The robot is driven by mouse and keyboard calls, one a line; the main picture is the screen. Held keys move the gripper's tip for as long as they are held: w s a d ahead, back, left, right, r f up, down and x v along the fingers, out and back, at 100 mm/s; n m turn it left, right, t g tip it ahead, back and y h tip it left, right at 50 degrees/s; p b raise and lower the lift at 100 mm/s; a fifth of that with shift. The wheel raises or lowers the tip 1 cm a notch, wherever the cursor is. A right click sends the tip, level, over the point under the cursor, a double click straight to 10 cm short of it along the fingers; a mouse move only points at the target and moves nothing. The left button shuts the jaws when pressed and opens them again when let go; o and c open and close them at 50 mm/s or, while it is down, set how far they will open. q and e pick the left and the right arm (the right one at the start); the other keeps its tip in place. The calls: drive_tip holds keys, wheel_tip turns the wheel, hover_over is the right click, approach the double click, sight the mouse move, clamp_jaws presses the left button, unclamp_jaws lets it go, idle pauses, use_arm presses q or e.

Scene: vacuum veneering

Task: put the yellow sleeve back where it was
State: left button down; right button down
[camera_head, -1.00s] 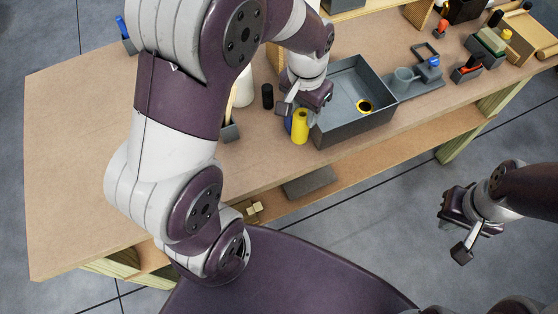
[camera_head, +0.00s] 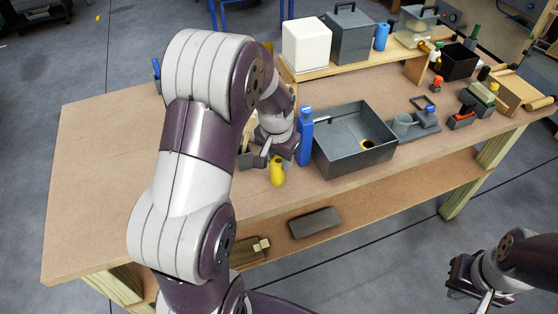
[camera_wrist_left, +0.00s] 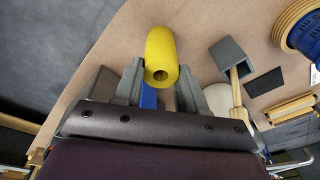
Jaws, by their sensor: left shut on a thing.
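The yellow sleeve (camera_head: 277,173) is a short hollow cylinder in front of the blue bottle (camera_head: 304,136), left of the grey bin (camera_head: 352,140). My left gripper (camera_head: 276,160) is shut on it. In the left wrist view the sleeve (camera_wrist_left: 161,52) sits between the two grey fingers (camera_wrist_left: 158,86), its open end facing the camera. I cannot tell whether it touches the table. My right gripper (camera_head: 472,286) is at the lower right, off the table, open and empty, partly cut off by the frame edge.
A grey tray with a cup (camera_head: 404,122) stands right of the bin. A raised shelf (camera_head: 360,62) behind carries a white box (camera_head: 306,44) and a grey box (camera_head: 349,37). A grey block holder (camera_head: 245,160) stands left of the gripper. The table's left part (camera_head: 95,170) is clear.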

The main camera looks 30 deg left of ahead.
use_arm(q)
drive_tip(key=shift+w+d+f, duration=0.1)
drive_tip(key=shift+w+f, duration=0.2)
drive_tip(key=shift+f, duration=0.3)
drive_tip(key=shift+w+f, duration=0.25)
drive_tip(key=shift+f, duration=0.3)
drive_tip(key=shift+a, duration=0.25)
drive_tip(key=shift+s+a, duration=0.1)
drive_tip(key=shift+s, duration=0.15)
drive_tip(key=shift+s+d+f, duration=0.1)
drive_tip(key=shift+d, duration=0.2)
drive_tip(key=c, duration=0.6)
unclamp_jaws()
drive_tip(key=shift+d, duration=0.1)
drive_tip(key=shift+c, duration=0.2)
drive_tip(key=shift+w, duration=0.2)
